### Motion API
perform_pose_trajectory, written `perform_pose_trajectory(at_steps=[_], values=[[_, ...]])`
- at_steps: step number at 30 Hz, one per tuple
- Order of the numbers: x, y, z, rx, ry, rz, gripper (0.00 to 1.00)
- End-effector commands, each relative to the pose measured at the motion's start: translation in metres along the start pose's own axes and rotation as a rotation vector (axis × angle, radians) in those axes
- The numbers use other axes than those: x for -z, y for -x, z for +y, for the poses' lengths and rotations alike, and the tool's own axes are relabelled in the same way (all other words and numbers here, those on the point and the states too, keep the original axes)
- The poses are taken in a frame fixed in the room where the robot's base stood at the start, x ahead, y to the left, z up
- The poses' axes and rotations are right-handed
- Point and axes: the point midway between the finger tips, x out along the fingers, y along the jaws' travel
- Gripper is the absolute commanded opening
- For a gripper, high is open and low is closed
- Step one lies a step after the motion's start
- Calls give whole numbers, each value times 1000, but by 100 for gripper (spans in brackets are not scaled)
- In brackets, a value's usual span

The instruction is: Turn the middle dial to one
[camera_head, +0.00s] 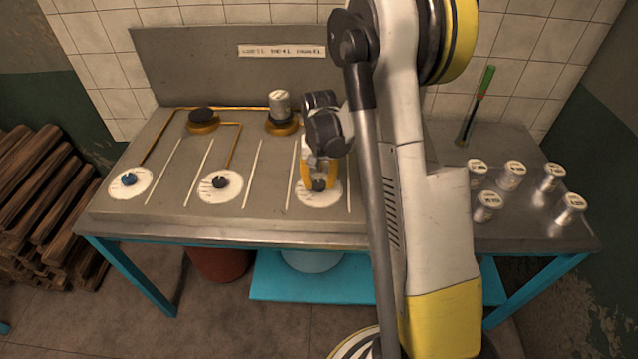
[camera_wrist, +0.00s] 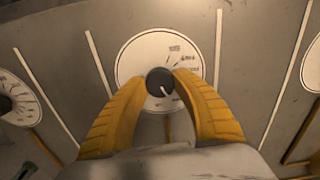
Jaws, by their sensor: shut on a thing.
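Three white round dials show along the front of the grey panel in the head view: the left dial (camera_head: 129,179) with a blue knob, another dial (camera_head: 220,184) with a dark knob, and the gripped dial (camera_head: 303,195), third from the left. My yellow-fingered gripper (camera_head: 318,184) is shut on that third dial's dark knob. In the wrist view, the fingertips (camera_wrist: 160,82) press on both sides of the dark knob (camera_wrist: 159,80). Its white pointer line slants to the lower right. The printed marks are too blurred to read. My arm hides the panel further right.
In the wrist view, another dark-knobbed dial (camera_wrist: 8,103) lies left and a dial edge (camera_wrist: 314,65) right. In the head view, a can (camera_head: 280,102) stands on a back burner.

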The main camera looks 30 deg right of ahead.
Motion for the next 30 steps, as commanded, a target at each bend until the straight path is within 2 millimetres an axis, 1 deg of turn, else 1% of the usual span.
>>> perform_pose_trajectory(at_steps=[5,6,8,16,20,23,30], values=[[0,0,0,0,-2,-1,3],[0,0,0,0,-2,-1,42],[0,0,0,0,-3,-1,59],[0,0,0,0,-3,0,59],[0,8,0,0,-4,0,59],[0,24,0,0,-4,0,59],[0,78,0,0,-3,0,59]])
